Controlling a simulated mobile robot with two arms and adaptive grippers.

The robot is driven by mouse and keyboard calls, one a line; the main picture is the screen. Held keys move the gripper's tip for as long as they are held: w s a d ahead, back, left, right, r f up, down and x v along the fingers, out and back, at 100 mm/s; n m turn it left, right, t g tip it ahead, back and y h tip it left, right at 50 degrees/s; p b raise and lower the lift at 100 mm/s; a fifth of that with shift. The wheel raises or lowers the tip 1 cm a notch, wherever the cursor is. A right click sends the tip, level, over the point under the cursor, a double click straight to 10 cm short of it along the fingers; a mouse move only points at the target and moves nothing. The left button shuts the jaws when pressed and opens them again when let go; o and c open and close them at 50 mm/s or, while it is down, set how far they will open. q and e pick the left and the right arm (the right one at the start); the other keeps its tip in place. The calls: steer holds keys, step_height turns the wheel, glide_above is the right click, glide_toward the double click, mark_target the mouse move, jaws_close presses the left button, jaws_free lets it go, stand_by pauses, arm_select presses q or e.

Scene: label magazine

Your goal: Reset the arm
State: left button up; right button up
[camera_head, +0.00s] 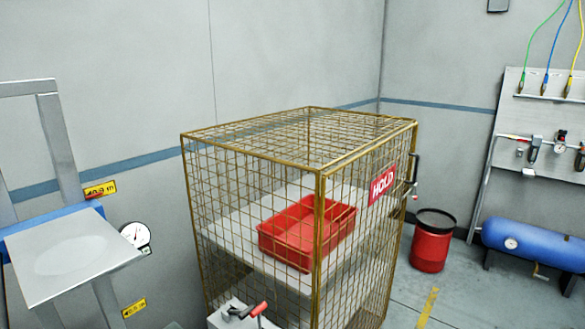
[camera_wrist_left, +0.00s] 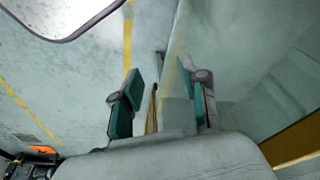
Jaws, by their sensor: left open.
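My left gripper (camera_wrist_left: 161,80) shows in the left wrist view. Its two dark fingers with green pads stand apart, and nothing is held between them. Behind the fingers are a pale grey floor and a yellow floor line (camera_wrist_left: 127,45). Neither gripper can be made out in the head view. My right gripper shows in no view.
A brass wire cage (camera_head: 250,140) with a red HOLD sign (camera_head: 382,185) encloses a red tray (camera_head: 290,250) on a pale shelf. A grey stand (camera_head: 75,255) is at left. A red bin (camera_head: 432,250) and blue tank (camera_head: 535,245) stand at right.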

arm_select(q)
steer(key=s+a+f+g, duration=0.1)
steer(key=s+a+f, duration=0.2)
steer(key=s+f, duration=1.3)
steer(key=shift+s+f, duration=0.25)
steer(key=shift+s, duration=0.25)
